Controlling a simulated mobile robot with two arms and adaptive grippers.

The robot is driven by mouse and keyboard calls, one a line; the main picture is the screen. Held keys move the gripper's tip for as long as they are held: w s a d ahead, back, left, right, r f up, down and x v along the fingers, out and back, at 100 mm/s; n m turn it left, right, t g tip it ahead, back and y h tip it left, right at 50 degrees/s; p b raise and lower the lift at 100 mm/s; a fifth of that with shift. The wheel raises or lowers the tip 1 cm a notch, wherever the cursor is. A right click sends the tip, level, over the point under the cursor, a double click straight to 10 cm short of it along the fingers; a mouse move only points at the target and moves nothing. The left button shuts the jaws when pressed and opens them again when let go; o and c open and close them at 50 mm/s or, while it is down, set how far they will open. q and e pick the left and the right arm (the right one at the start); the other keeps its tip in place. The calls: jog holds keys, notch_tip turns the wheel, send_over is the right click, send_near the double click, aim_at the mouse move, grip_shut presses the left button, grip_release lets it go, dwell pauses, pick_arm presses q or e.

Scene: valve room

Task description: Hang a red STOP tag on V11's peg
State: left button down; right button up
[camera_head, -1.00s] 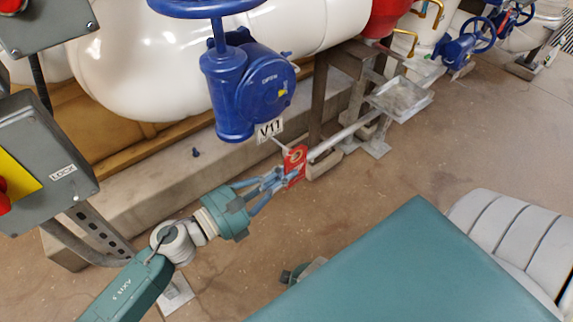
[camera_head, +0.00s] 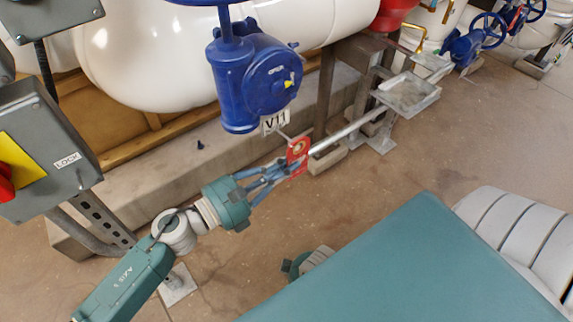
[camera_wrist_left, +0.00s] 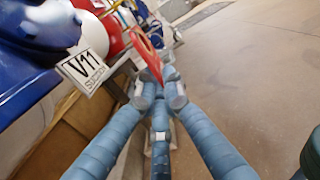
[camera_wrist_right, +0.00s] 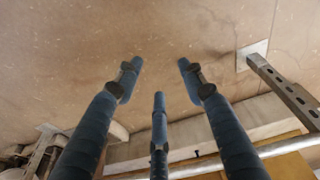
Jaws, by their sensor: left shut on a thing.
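The blue V11 valve body (camera_head: 243,85) hangs at the upper middle of the head view, with the white V11 plate (camera_head: 275,122) under it. A thin pale peg (camera_head: 285,135) shows beside the plate, pointing towards the tag. My left gripper (camera_head: 291,167) is shut on the red tag (camera_head: 298,149) and holds it upright close to the peg. I cannot tell whether tag and peg touch. In the left wrist view the tag (camera_wrist_left: 148,52) stands beyond the fingertips, right of the V11 plate (camera_wrist_left: 84,68). My right gripper (camera_wrist_right: 158,80) is open and empty over the floor.
A grey box marked LOCK (camera_head: 45,150) stands at the left on a slotted post. A metal tray (camera_head: 408,94) on a bracket stands right of the valve. A concrete plinth (camera_head: 170,175) runs behind my left arm.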

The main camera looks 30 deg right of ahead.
jog(key=shift+s+d+f, duration=0.1)
jog(key=shift+s+f, duration=0.05)
dwell(0.4)
jog(key=shift+w+r, duration=0.3)
jog(key=shift+r, duration=0.35)
pick_arm(q)
jog(key=shift+w, duration=0.15)
pick_arm(e)
jog(key=shift+s+f, duration=0.2)
jog(key=shift+s, duration=0.05)
pick_arm(q)
jog(key=shift+w+b, duration=0.4)
jog(key=shift+b, duration=0.15)
pick_arm(e)
jog(key=shift+w+v, duration=0.25)
jog(key=shift+v, duration=0.85)
pick_arm(q)
jog(key=shift+w, duration=0.25)
pick_arm(e)
jog(key=shift+w+r, duration=0.2)
jog(key=shift+r, duration=0.35)
jog(key=shift+w+r, duration=0.2)
jog(key=shift+r, duration=0.35)
jog(key=shift+s+f, duration=0.1)
